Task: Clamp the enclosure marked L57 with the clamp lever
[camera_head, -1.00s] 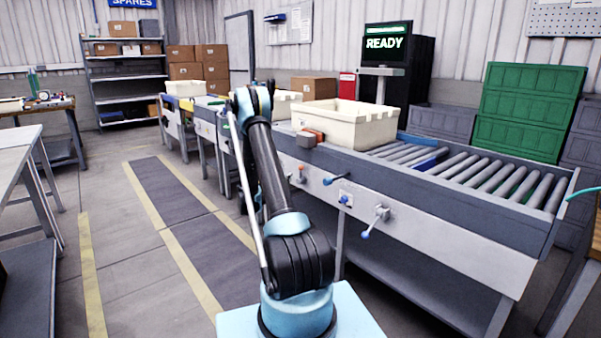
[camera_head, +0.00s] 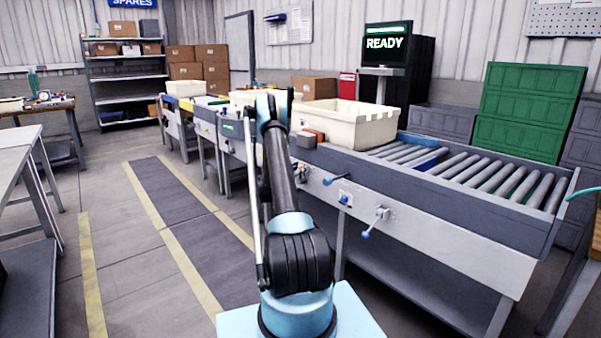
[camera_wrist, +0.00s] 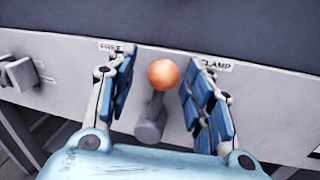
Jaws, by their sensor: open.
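The clamp lever shows in the wrist view as an orange ball knob (camera_wrist: 163,74) on a grey stem and hub (camera_wrist: 151,124), fixed to the light front panel. The lever stands upright, between a FREE label (camera_wrist: 117,48) on the left and a CLAMP label (camera_wrist: 216,64) on the right. My gripper (camera_wrist: 156,90) is open, with one blue-padded finger on each side of the knob and a gap to both. In the head view my arm hides the lever and my gripper. The L57 mark is not readable; a cream bin (camera_head: 345,124) sits on the conveyor.
A roller conveyor (camera_head: 535,225) runs along the right. A grey fitting (camera_wrist: 18,75) stands left of the fingers. The READY screen (camera_head: 387,43) is lit. The floor at left is clear.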

